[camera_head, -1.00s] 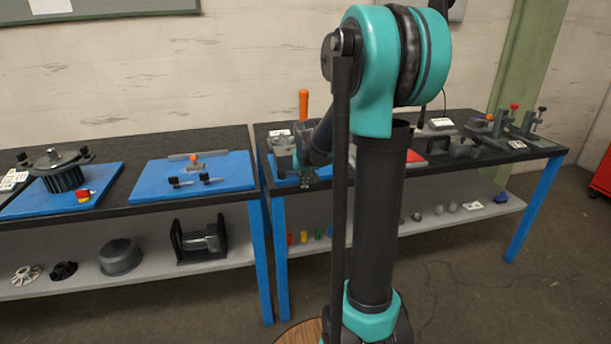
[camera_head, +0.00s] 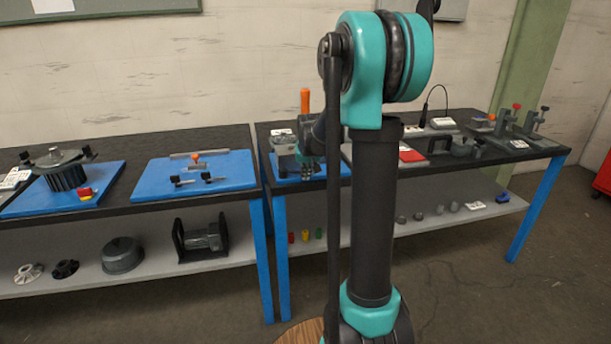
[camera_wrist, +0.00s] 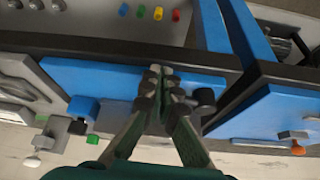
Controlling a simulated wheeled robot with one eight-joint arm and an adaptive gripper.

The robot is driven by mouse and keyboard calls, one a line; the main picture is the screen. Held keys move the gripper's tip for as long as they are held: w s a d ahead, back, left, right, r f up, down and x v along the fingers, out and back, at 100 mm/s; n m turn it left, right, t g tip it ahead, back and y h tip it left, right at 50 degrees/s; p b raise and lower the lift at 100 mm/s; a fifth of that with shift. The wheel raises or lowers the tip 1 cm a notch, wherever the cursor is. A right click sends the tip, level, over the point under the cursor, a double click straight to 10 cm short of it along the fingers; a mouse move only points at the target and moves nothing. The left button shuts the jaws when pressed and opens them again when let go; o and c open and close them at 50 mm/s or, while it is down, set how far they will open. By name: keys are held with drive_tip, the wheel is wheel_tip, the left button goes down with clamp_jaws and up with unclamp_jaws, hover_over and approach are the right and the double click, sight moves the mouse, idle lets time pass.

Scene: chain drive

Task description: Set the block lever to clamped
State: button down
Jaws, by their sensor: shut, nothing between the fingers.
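A lever with an orange handle (camera_head: 305,103) stands upright at the back of a blue board (camera_head: 300,172) on the right bench. A grey block-like fixture (camera_head: 282,140) sits at the left of this board. I cannot tell for certain which part is the block lever, and its setting cannot be read. My gripper (camera_head: 308,166) is over the board, in front of the orange handle. In the wrist view my gripper (camera_wrist: 163,72) is shut and empty above the blue board (camera_wrist: 110,75). A black round knob (camera_wrist: 205,96) is close beside the fingers.
In the wrist view a blue knob (camera_wrist: 82,105) and a green piece (camera_wrist: 92,139) are near the board's edge. The left bench holds a blue board (camera_head: 235,172) with small clamps. Clamp stands (camera_head: 535,122) are at the far right. My arm hides part of the right bench.

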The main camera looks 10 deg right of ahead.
drive_tip(key=shift+w+d+n, duration=0.2)
drive_tip(key=shift+w+n, duration=0.05)
drive_tip(key=shift+n, duration=0.15)
drive_tip(key=w+n, duration=0.1)
drive_tip(key=w+d+n+y, duration=0.1)
drive_tip(key=n, duration=0.1)
drive_tip(key=w+d+n+y, duration=0.1)
drive_tip(key=shift+w, duration=0.25)
drive_tip(key=shift+w+d+n, duration=0.1)
drive_tip(key=shift+w+n, duration=0.2)
drive_tip(key=shift+w, duration=1)
